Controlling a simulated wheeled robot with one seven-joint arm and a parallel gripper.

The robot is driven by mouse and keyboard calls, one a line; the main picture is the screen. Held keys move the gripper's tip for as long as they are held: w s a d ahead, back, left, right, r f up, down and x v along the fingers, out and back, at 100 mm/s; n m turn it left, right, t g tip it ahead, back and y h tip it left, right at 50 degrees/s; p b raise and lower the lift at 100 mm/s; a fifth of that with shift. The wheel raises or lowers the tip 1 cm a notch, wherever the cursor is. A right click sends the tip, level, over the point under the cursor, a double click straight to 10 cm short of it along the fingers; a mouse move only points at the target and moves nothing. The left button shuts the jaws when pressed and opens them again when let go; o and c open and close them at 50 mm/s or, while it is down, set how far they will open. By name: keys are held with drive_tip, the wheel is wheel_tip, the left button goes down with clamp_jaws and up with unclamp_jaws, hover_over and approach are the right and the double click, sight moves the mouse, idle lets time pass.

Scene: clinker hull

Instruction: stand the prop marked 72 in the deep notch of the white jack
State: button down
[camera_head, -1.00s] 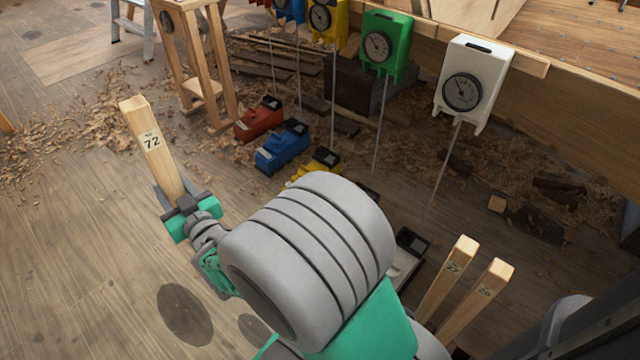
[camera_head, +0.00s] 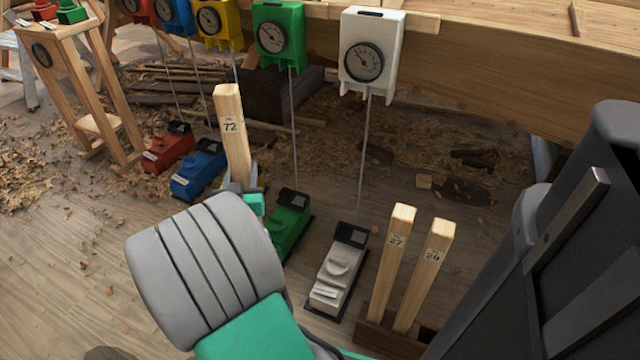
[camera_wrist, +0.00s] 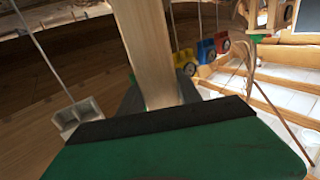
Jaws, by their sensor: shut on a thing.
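The prop marked 72 (camera_head: 231,135) is a pale wooden post, held nearly upright with its number near the top. My gripper (camera_head: 241,186) is shut on its lower part; my arm hides the prop's lower end. In the wrist view the prop (camera_wrist: 147,50) rises between the fingers of my gripper (camera_wrist: 158,105). The white jack (camera_head: 333,271) stands on the floor right of my gripper, apart from the prop. Its black head (camera_head: 351,235) faces up, but I cannot tell its notches apart. A white dial box (camera_head: 370,55) hangs above it, joined by a thin rod.
Green (camera_head: 289,222), blue (camera_head: 198,170) and red (camera_head: 168,148) jacks stand in a row to the left. Thin rods run up to the dial boxes.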

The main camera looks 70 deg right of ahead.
drive_tip(key=s+d+f+m+g+h+b, duration=0.1)
drive_tip(key=s+d+m+g+b, duration=0.2)
drive_tip(key=s, duration=0.6)
drive_tip(key=s+d+f+m+g+h+b, duration=0.1)
drive_tip(key=s+d+m+g, duration=0.25)
drive_tip(key=s+g, duration=0.35)
drive_tip(key=s+d+f, duration=0.2)
drive_tip(key=d+f, duration=0.1)
drive_tip(key=d, duration=0.8)
drive_tip(key=s+d+f+t, duration=0.1)
drive_tip(key=s+d+f, duration=0.1)
drive_tip(key=d, duration=0.9)
drive_tip(key=shift+d+f+n+p, duration=0.25)
drive_tip(key=shift+f+n+p, duration=0.1)
drive_tip(key=shift+f, duration=0.1)
idle(0.6)
drive_tip(key=shift+a, duration=0.2)
idle(0.5)
drive_tip(key=shift+f+b, duration=0.4)
drive_tip(key=shift+b, duration=0.35)
drive_tip(key=shift+d+f, duration=0.1)
drive_tip(key=shift+d, duration=0.05)
idle(0.9)
drive_tip(key=c, duration=0.7)
unclamp_jaws()
drive_tip(key=shift+c, duration=0.2)
